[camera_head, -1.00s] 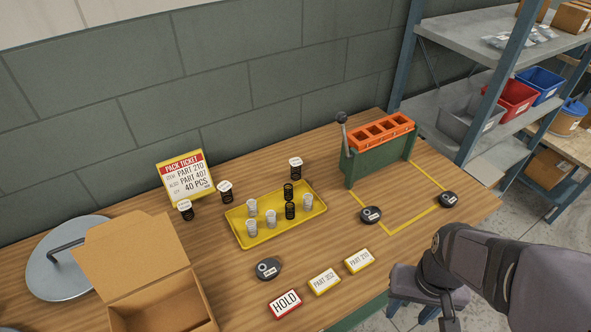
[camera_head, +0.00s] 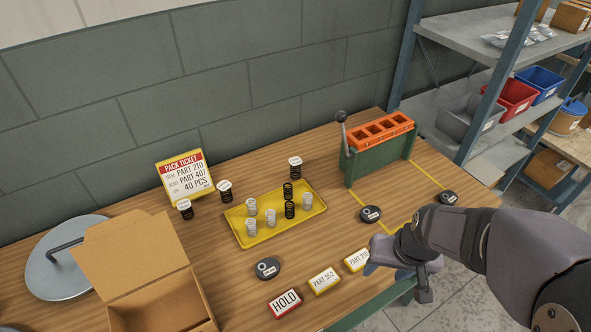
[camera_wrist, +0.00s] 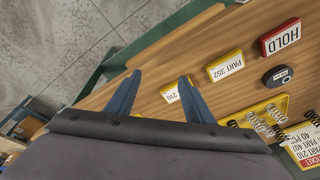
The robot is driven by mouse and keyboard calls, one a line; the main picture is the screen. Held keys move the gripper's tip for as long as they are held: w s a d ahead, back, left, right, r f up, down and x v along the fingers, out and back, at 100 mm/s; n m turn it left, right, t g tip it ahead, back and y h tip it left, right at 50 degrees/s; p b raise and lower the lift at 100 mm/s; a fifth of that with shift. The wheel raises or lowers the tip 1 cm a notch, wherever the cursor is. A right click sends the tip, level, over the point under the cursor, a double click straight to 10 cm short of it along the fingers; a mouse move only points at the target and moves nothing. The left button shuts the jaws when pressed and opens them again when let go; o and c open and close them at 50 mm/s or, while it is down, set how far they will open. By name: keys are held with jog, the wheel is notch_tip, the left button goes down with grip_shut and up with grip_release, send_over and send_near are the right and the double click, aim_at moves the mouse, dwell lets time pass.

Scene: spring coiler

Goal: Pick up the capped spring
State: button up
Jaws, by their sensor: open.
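The yellow tray (camera_head: 252,241) holds several uncapped silver springs (camera_head: 270,218) and black springs (camera_head: 289,209). My gripper (camera_head: 370,265) is at the table's front right, by the part cards, well apart from the springs. In the wrist view its two fingers (camera_wrist: 160,76) are spread and empty.
An orange-topped green block with a lever (camera_head: 381,150) stands at the back right. Black discs (camera_head: 370,214) lie near it, and another (camera_head: 267,268) before the tray. HOLD (camera_head: 285,303) and part cards (camera_head: 324,281) line the front. An open cardboard box (camera_head: 150,280) stands left.

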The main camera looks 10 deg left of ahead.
aim_at(294, 168)
jog(key=w+a+t, duration=0.2)
jog(key=w+a, duration=0.3)
jog(key=w, duration=0.1)
jog(key=w+a+t+y, duration=0.1)
jog(key=w+a+t, duration=0.1)
jog(key=w+a, duration=0.4)
jog(key=w+a+r+n+t+y, duration=0.1)
jog(key=w+a+t, duration=0.1)
jog(key=w+a, duration=0.4)
jog(key=shift+w+b, duration=0.15)
jog(key=shift+b, duration=0.25)
jog(key=w+a, duration=0.1)
jog(key=a, duration=0.1)
jog(key=w+a+t, duration=0.1)
jog(key=a, duration=0.1)
jog(key=w+a+t, duration=0.1)
jog(key=w, duration=0.1)
jog(key=shift+a+r, duration=0.1)
jog(key=shift+a, duration=0.3)
jog(key=a+t, duration=0.1)
jog(key=a+t+h, duration=0.1)
jog(key=a, duration=0.1)
jog(key=w+a+m, duration=0.1)
jog(key=shift+a+f+t+h+b, duration=0.15)
jog(key=shift+f+t+h+b, duration=0.15)
jog(key=shift+t+h+b, duration=0.1)
jog(key=shift+s+a+m+t+h, duration=0.1)
jog(key=shift+a+m+t+h, duration=0.2)
jog(key=shift+h, duration=0.2)
jog(key=shift+d, duration=0.1)
